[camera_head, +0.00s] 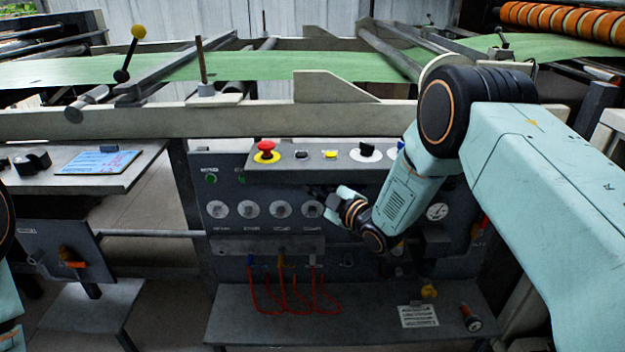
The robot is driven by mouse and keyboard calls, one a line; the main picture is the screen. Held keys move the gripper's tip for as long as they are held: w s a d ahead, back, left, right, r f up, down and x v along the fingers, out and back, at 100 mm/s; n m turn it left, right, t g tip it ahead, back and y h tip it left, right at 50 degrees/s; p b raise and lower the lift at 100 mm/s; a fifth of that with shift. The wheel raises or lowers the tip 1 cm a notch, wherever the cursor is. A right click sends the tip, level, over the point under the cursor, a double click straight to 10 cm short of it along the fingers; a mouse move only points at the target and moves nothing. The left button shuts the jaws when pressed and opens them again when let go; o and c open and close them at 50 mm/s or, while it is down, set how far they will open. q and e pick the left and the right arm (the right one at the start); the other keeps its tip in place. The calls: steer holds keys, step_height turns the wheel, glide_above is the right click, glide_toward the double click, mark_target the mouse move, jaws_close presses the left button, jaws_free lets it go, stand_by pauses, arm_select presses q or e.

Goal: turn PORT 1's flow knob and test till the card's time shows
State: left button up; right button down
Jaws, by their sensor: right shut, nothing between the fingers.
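A dark control panel (232,180) stands in the middle, with a row of several round pale dials or knobs (248,209) and labels too small to read. I cannot tell which one is PORT 1's flow knob. My right gripper (318,191) is shut and empty at the panel, just above the right end of this row; whether it touches anything is unclear. A white printed card (418,316) lies on the lower shelf, and a blue card (98,162) lies on the left shelf. Their print is unreadable. My left gripper is out of view.
A red mushroom button (265,148) and smaller buttons sit on the ledge above the dials. Red hoses (284,295) loop below. A gauge (437,211) is right of my forearm. A green web (270,66) runs behind. The lower shelf (245,325) is mostly clear at left.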

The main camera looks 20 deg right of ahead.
steer(key=shift+w+d+r+b, duration=0.15)
steer(key=shift+w+d+r, duration=0.15)
steer(key=shift+r, duration=0.1)
steer(key=shift+w+d+r+b, duration=0.15)
steer(key=shift+w+r, duration=0.15)
steer(key=shift+r, duration=0.1)
steer(key=shift+w, duration=0.1)
stand_by(4.6)
steer(key=shift+r+p, duration=0.1)
steer(key=shift+p, duration=0.45)
steer(key=shift+s+a+f+p, duration=0.15)
steer(key=shift+s+a+p, duration=0.25)
steer(key=shift+s, duration=0.45)
steer(key=shift+s+a+f+p, duration=0.15)
steer(key=shift+s+p, duration=0.45)
steer(key=shift+s, duration=0.2)
steer(key=shift+s+a+f+p, duration=0.15)
steer(key=shift+s+a+p, duration=0.25)
steer(key=shift+s, duration=0.45)
